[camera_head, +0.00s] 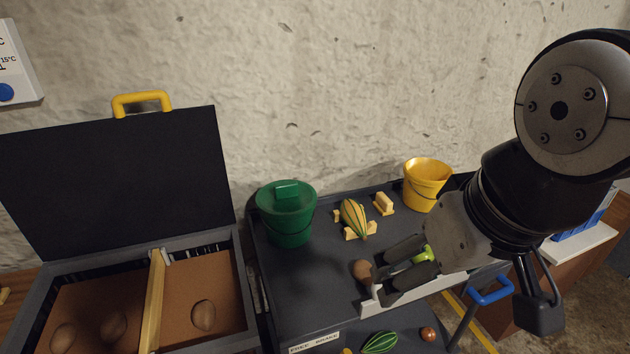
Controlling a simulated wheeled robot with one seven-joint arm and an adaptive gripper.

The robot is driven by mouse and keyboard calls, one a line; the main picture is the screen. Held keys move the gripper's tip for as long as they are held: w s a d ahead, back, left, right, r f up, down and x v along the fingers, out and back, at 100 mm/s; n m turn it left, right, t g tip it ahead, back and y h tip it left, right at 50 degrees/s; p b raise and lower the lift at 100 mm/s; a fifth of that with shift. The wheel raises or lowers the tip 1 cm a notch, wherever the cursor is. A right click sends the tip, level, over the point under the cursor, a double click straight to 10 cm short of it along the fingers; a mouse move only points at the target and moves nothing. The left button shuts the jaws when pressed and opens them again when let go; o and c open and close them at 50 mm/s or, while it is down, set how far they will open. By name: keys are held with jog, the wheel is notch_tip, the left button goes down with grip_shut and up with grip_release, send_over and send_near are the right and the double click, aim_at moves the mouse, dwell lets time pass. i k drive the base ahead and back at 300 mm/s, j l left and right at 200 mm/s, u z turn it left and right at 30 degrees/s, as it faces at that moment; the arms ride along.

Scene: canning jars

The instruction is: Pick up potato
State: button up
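A brown potato-like object (362,271) lies on the dark tray table (290,290), just left of my gripper's fingertips. My gripper (390,268) reaches in from the right, low over the table. Its two dark fingers are spread apart, with a gap between the tips and the brown object. A bright green item (424,254) shows between or behind the fingers; I cannot tell which. Three more brown potatoes lie in the open box at left: one in the right compartment (203,316) and two in the left compartment, one at its middle (113,326) and one near the front (62,337).
A green bucket (287,222) and a yellow bucket (428,188) stand at the table's back. A striped gourd (353,219) rests on yellow blocks between them. The box has a raised black lid (115,180) and a wooden divider (152,300). A white edge (372,303) borders the front.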

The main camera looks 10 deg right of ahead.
aim_at(360, 270)
jog(key=z, duration=0.15)
jog(key=u, duration=1.35)
jog(key=z, duration=1.35)
jog(key=k+j+z, duration=0.1)
jog(key=j+z, duration=0.15)
jog(key=z, duration=0.15)
jog(key=k+j+z, duration=0.1)
jog(key=z, duration=0.25)
jog(key=j, duration=0.1)
